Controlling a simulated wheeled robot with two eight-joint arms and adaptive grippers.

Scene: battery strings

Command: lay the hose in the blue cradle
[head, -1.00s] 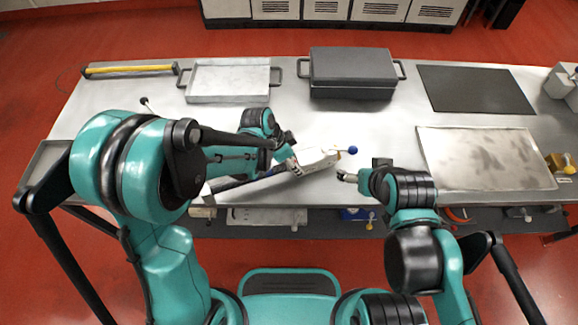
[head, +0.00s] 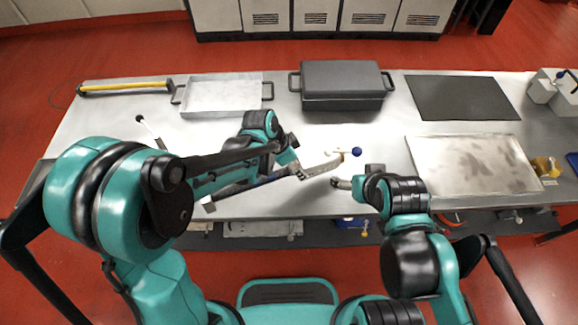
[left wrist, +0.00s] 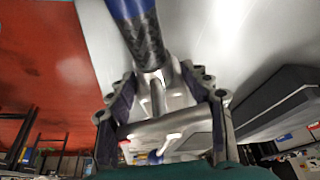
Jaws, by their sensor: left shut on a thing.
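My left gripper (head: 312,170) is over the front middle of the steel table. In the left wrist view its fingers (left wrist: 162,112) are shut around the metal end of a blue tube with a black braided sleeve (left wrist: 146,42), which I take for the hose. A small blue ball (head: 356,152) shows just right of the gripper. My right gripper (head: 340,183) is beside it, near the front edge; its jaws are too small to read. I cannot make out the blue cradle.
At the back of the steel table (head: 320,138) are a yellow bar (head: 125,88), a pale tray (head: 220,95), a dark lidded box (head: 343,85) and a black mat (head: 462,97). A stained metal plate (head: 470,165) lies at right. Table between box and grippers is mostly clear.

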